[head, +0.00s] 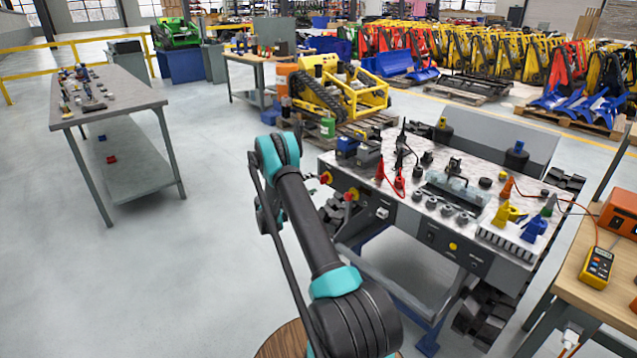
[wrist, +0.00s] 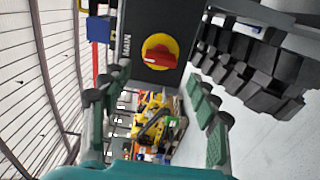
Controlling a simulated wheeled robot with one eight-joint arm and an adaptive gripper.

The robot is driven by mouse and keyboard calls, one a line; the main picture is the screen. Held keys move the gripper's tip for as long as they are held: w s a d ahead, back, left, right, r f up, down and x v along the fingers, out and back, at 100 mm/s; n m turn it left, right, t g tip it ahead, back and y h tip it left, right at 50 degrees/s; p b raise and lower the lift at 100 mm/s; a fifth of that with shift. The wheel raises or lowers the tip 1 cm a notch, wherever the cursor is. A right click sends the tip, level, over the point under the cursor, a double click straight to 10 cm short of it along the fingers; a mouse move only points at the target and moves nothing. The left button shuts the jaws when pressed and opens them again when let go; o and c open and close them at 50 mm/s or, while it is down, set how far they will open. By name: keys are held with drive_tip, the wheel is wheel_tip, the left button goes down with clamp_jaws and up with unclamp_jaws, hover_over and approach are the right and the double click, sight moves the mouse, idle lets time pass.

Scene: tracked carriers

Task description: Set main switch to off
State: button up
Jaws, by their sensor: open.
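The main switch (wrist: 160,53) shows in the wrist view as a red handle on a round yellow plate, set in a dark panel (wrist: 150,20). The word MAIN stands sideways to its left. The handle lies across the picture, slightly tilted. My gripper (wrist: 160,78) is open and empty; its green-grey fingers are on either side of the view, below the switch and apart from it. In the head view, two red-and-yellow controls (head: 326,177) (head: 351,194) sit on the bench front; I cannot tell which is the main switch. My arm mostly hides the gripper there.
The workbench (head: 340,162) carries clamps, leads, knobs and small parts. Black stepped blocks (wrist: 260,60) stand right of the panel in the wrist view. A grey table (head: 125,95) is at the left, and a wooden table (head: 610,285) at the right. Floor between the left table and my arm is clear.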

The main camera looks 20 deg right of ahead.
drive_tip(key=v, duration=0.6)
drive_tip(key=shift+a, duration=0.2)
